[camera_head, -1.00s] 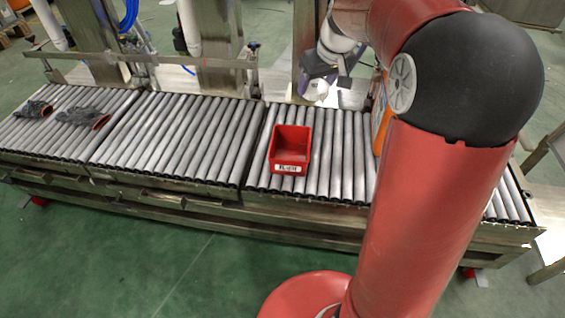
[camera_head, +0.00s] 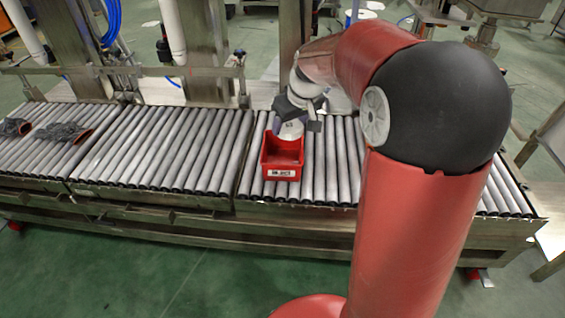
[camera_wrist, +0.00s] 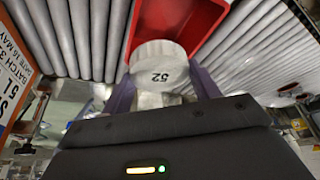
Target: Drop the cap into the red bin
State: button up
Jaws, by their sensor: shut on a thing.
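My gripper (camera_head: 296,121) is shut on the white cap (camera_head: 290,131), directly above or just inside the back part of the red bin's opening; the exact height is hard to tell. The red bin (camera_head: 282,172) stands upright on the roller conveyor, its white label facing me. In the wrist view, the cap (camera_wrist: 159,62) shows its round face marked "52" between the two purple fingers of my gripper (camera_wrist: 162,82). The red bin (camera_wrist: 208,18) lies beyond it, partly hidden by the cap.
The roller conveyor (camera_head: 168,150) runs across the picture, with free rollers on both sides of the bin. Dark gloves (camera_head: 62,131) lie far left. Metal posts and a rail (camera_head: 130,70) stand behind. A printed orange-edged board (camera_wrist: 14,75) is at the left in the wrist view.

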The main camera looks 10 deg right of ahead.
jog(key=o, duration=1)
jog(key=shift+o, duration=0.2)
jog(key=shift+f, duration=0.1)
jog(key=a+p+v, duration=0.1)
jog(key=v, duration=0.6)
jog(key=shift+d+r+p, duration=0.35)
jog(key=shift+d+r, duration=0.05)
jog(key=shift+d, duration=0.15)
jog(key=shift+s, duration=0.2)
